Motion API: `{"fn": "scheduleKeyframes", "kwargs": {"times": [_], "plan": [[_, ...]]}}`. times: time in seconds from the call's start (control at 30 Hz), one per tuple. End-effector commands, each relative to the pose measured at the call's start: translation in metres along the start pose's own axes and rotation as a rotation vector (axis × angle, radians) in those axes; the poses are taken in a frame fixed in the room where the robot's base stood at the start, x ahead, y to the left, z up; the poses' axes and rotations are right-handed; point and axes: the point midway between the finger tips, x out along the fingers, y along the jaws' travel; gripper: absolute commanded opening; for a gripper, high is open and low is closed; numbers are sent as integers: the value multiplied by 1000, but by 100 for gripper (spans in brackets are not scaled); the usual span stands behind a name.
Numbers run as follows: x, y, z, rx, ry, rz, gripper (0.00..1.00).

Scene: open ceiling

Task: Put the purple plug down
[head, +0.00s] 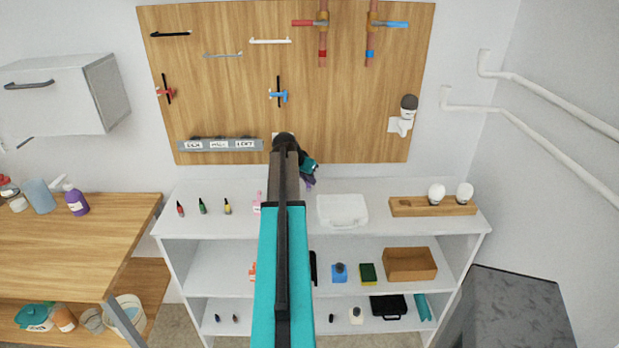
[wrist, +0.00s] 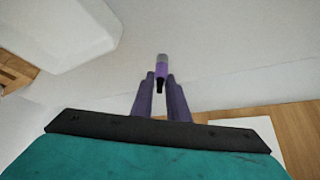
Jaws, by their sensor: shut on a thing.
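My gripper (head: 309,172) is above the white shelf top, in front of the lower edge of the wooden wall panel. In the wrist view its two purple-grey fingers (wrist: 161,76) are shut on the purple plug (wrist: 162,68). The plug has a grey end and a dark end, and sits between the fingertips over a plain white surface. I cannot tell whether it touches that surface. In the head view my arm and gripper hide most of the plug.
A white case (head: 342,210) lies on the white shelf top (head: 375,192), right of my arm. Several small bottles (head: 203,206) stand left. A wooden holder (head: 415,207) with two white bulbs is at the right.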

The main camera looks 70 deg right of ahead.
Motion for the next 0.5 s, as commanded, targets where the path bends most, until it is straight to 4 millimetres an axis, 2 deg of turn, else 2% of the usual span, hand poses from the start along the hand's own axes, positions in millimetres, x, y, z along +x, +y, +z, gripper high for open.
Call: {"fn": "scheduleKeyframes", "kwargs": {"times": [0.5], "plan": [[7, 0, 5, 0, 0, 1, 0]]}}
